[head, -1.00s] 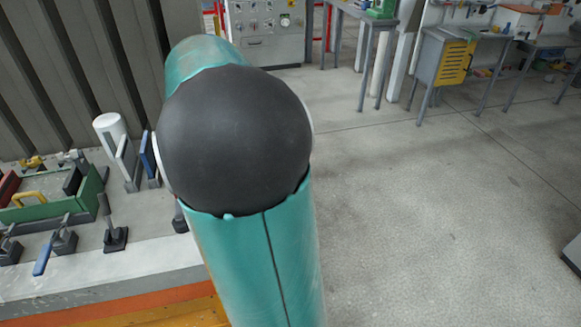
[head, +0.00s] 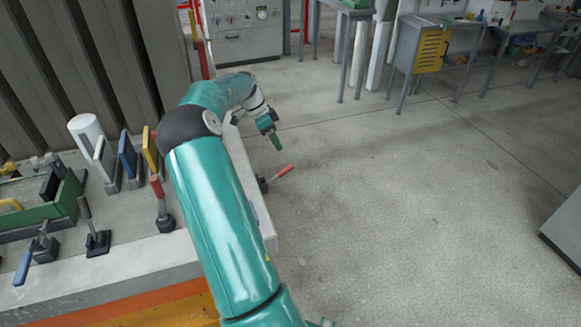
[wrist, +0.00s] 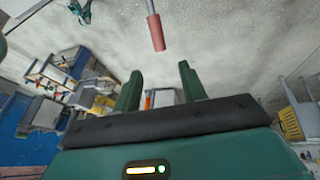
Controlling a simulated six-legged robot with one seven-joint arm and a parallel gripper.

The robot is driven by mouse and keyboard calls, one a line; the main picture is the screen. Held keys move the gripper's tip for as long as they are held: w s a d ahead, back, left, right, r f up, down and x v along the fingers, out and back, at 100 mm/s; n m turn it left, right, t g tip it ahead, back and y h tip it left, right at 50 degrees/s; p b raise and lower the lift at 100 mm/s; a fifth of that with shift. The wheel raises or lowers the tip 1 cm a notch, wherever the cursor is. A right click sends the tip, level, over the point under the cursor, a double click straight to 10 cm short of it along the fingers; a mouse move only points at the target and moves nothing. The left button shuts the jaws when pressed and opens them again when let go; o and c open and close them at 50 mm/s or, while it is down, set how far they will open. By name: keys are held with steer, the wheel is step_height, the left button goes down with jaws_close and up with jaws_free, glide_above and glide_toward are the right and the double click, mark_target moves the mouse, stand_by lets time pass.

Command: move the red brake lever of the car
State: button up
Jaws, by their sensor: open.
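A lever with a red handle (head: 282,173) juts out to the right from the side of the grey bench, over the floor. In the wrist view the red handle (wrist: 156,32) hangs in from the top edge, just above the gap between the fingertips and apart from them. My gripper (head: 275,141) is beyond the bench's right side, above the lever in the head picture, with its fingers pointing down. In the wrist view my gripper (wrist: 160,73) is open, with nothing between its fingers. A second lever with a red handle (head: 157,187) stands upright on the bench top. No car is recognisable.
The bench top (head: 135,250) carries blue and yellow plates, a white cylinder (head: 86,132), a green frame (head: 45,212) and several levers. The floor (head: 400,200) to the right is clear. A grey control cabinet (head: 240,35) and worktables stand at the back.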

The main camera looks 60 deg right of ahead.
mark_target(291, 166)
steer(key=x, duration=1.2)
steer(key=shift+s+f, duration=0.15)
steer(key=shift+f, duration=0.1)
jaws_close()
